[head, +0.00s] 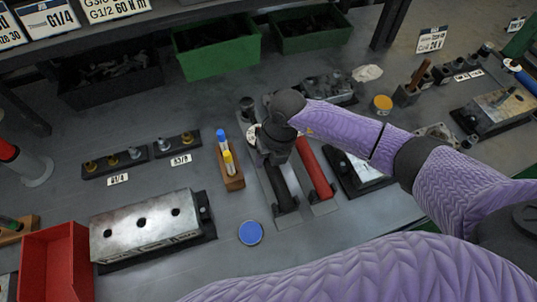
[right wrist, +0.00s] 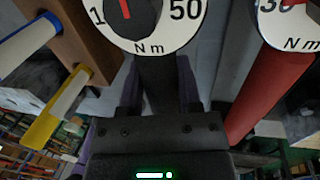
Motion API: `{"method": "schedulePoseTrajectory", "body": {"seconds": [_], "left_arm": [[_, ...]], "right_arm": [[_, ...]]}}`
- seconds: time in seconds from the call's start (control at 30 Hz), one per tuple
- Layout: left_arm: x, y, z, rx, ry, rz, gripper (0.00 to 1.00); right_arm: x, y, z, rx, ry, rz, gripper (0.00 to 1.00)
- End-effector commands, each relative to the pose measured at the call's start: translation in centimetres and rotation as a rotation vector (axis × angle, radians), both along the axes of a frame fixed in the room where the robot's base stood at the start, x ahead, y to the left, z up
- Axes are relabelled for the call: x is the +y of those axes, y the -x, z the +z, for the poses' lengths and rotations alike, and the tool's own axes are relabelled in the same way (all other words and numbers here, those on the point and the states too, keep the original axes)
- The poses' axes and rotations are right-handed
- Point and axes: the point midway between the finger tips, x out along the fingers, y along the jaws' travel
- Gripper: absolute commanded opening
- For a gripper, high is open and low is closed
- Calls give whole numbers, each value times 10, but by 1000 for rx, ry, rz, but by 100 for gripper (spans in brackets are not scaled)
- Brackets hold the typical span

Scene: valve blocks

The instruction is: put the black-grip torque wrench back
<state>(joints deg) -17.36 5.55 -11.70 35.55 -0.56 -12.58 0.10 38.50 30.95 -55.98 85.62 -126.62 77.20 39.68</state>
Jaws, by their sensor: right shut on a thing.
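My right gripper (head: 276,152) is above the bench, shut on the black-grip torque wrench (head: 284,190). The wrench's black grip points toward the bench front, over a narrow grey plate (head: 289,223); I cannot tell whether it touches the plate. In the right wrist view the black-grip torque wrench's round white dial (right wrist: 178,40) faces the camera, with its dark shaft between the fingers of my right gripper (right wrist: 160,90). The red-grip torque wrench (head: 317,170) lies just right of it, on its own grey plate. My left gripper is out of view.
A wooden block (head: 231,176) with blue and yellow markers stands close left of the wrenches. A blue round lid (head: 250,233) lies in front. A drilled metal block (head: 146,226) and red bin (head: 56,262) are at left. Green bins (head: 216,46) stand behind.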

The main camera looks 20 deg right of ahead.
Motion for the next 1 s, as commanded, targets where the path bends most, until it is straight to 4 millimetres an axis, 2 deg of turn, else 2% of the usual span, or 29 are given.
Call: {"method": "schedulePoseTrajectory", "body": {"seconds": [0.27, 0.3, 0.47, 0.73, 0.83, 1.0], "left_arm": [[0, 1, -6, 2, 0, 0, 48], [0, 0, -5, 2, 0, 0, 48], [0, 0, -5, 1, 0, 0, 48], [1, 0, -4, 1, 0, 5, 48], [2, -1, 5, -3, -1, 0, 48], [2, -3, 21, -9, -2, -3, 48]], "right_arm": [[0, 0, -8, -1, -1, 0, 0], [0, 0, -7, -1, -1, 0, 50], [0, 0, -7, -1, 0, 0, 84], [-1, 0, -5, 1, 1, 0, 85], [-4, 0, 15, -2, 2, 1, 85], [-13, 1, 60, -4, 1, 1, 85]]}}
